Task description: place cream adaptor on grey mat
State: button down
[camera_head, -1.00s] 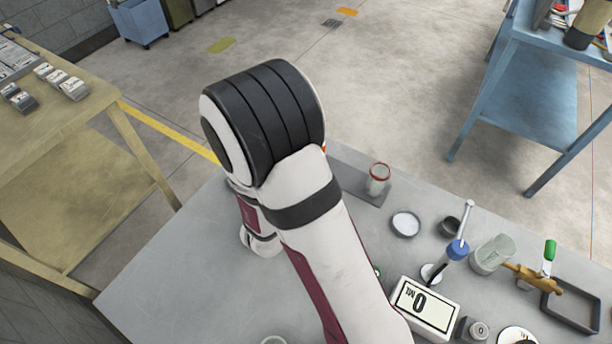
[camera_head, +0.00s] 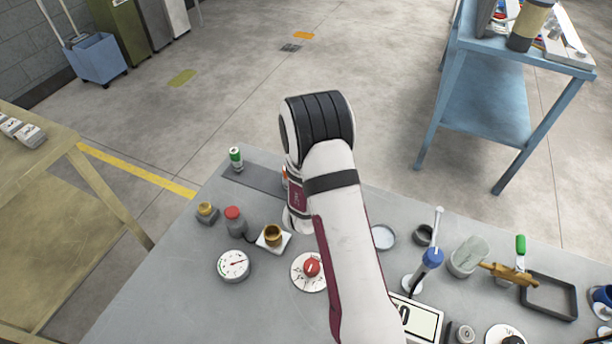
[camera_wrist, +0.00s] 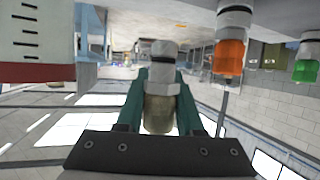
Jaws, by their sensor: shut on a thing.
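In the wrist view my gripper (camera_wrist: 162,84) has its two teal fingers around a small adaptor (camera_wrist: 160,112). The adaptor has a dull cream-beige end and a pale grey body with a dark band. The wrist picture is upside down. In the head view my arm hides the gripper and the adaptor. The grey mat (camera_head: 262,180) is a dark strip at the table's far edge, partly behind my arm. I cannot tell whether the held adaptor touches it.
A green-topped piece (camera_head: 236,157) stands on the mat's left end, and an orange-topped one (camera_wrist: 229,58) stands nearer the gripper. A red-and-white marked vessel (camera_wrist: 40,50) is close on the other side. A gauge (camera_head: 233,265) and a dish (camera_head: 383,237) stand on the table.

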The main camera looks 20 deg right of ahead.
jog(key=shift+w+a+f, duration=0.55)
jog(key=shift+w+a, duration=0.1)
jog(key=shift+a, duration=0.05)
notch_tip(320, 180, down, 4)
jog(key=shift+f, duration=0.1)
jog(key=shift+f, duration=0.1)
jog(key=c, duration=0.8)
grip_release()
jog(key=shift+c, duration=0.2)
